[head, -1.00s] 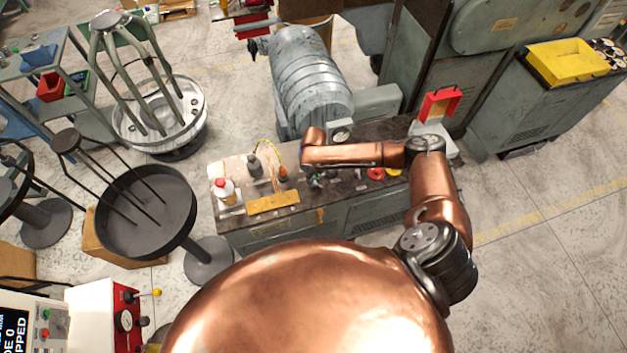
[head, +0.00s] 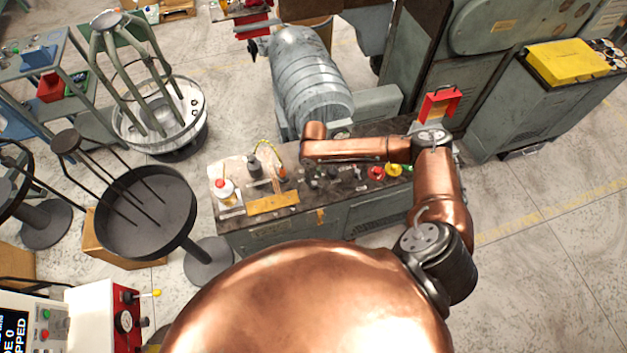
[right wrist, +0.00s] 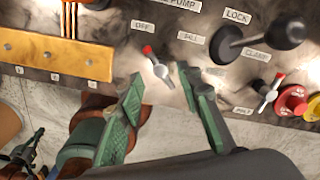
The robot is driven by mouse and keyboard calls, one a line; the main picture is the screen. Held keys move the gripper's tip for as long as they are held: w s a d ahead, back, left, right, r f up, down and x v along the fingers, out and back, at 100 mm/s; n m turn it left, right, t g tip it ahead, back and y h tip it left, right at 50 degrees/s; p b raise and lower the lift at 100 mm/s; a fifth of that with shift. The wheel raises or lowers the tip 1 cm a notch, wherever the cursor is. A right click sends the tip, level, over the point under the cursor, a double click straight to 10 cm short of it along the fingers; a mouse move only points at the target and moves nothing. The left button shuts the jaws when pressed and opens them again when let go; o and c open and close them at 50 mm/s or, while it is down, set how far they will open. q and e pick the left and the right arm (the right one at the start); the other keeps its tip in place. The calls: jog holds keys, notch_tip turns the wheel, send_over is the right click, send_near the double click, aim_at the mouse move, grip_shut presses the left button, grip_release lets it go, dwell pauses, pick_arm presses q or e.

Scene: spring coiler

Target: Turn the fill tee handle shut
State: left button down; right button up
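The fill tee handle (right wrist: 158,68), a small metal tee with a red tip, stands on the dark panel near the FILL and OFF labels in the right wrist view. Its red tip points up and slightly left. My right gripper (right wrist: 162,75) is open, with one green-padded finger on each side of the handle's lower part. I cannot tell whether either finger touches it. In the head view my right forearm reaches left over the bench (head: 280,236), and the gripper is too small and covered to make out. My left gripper is not in view.
A black ball-ended lever (right wrist: 262,38) stands right of the handle. A second red-tipped tee (right wrist: 270,92) and a red knob (right wrist: 292,100) are further right. An orange plate (right wrist: 55,55) lies left. A white bottle (head: 226,190) stands at the bench's left end.

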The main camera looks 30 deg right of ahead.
aim_at(314, 182)
notch_tip(314, 182, up, 9)
jog(key=shift+f, duration=0.15)
dwell(0.5)
